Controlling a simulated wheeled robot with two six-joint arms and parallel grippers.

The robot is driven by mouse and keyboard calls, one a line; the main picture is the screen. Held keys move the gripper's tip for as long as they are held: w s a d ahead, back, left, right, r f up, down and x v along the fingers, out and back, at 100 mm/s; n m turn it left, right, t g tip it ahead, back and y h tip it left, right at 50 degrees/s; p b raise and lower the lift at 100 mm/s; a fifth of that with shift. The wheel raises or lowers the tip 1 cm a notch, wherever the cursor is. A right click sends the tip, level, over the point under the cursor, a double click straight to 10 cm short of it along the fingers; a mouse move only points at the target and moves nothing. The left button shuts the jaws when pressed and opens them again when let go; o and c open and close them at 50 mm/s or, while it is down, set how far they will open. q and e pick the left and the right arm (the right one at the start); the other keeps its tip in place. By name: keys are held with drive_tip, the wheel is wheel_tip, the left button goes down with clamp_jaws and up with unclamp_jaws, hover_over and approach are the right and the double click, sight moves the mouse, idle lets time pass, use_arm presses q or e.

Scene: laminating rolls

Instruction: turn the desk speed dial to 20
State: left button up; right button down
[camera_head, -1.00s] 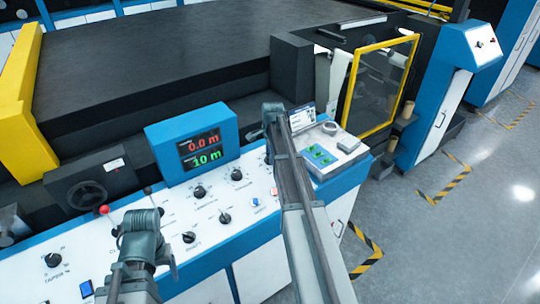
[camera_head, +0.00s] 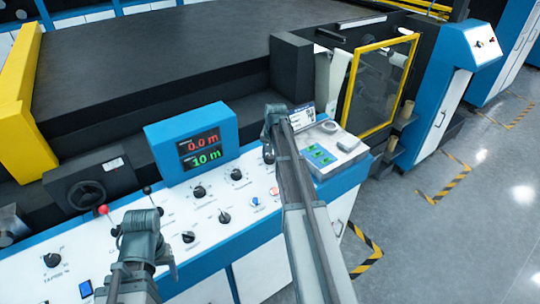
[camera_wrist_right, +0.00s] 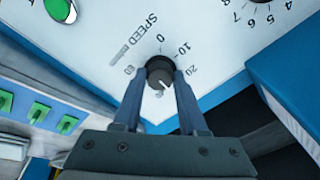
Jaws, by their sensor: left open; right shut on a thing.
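The speed dial (camera_wrist_right: 160,72) is a small black knob on the white desk panel, beside the printed word SPEED in the right wrist view. Figures 0, 10, 20 and 60 show around it. A pale mark is on the knob's face, but its exact reading is hard to tell. My right gripper (camera_wrist_right: 158,84) is shut on the knob, one finger on each side. In the head view, my right gripper (camera_head: 270,145) is over the desk's right part and hides the dial. My left gripper (camera_head: 138,228) is over the desk's left part, its fingertips unclear, holding nothing visible.
A blue display box (camera_head: 194,145) reads 0.0 m and 10 m. Several other black knobs (camera_head: 224,217) and a red-tipped lever (camera_head: 103,210) are on the desk. Green switches (camera_head: 320,155) are right of my right gripper. A yellow-framed guard (camera_head: 383,85) stands behind.

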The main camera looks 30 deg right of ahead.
drive_tip(key=n, duration=0.5)
drive_tip(key=shift+d+n, duration=0.1)
drive_tip(key=shift+n, duration=0.2)
drive_tip(key=shift+n+y, duration=0.3)
drive_tip(key=shift+n, duration=1.8)
drive_tip(key=shift+c, duration=2.2)
unclamp_jaws()
drive_tip(key=p+v, duration=1.3)
drive_tip(key=shift+s+r, duration=0.2)
drive_tip(key=shift+r, duration=0.15)
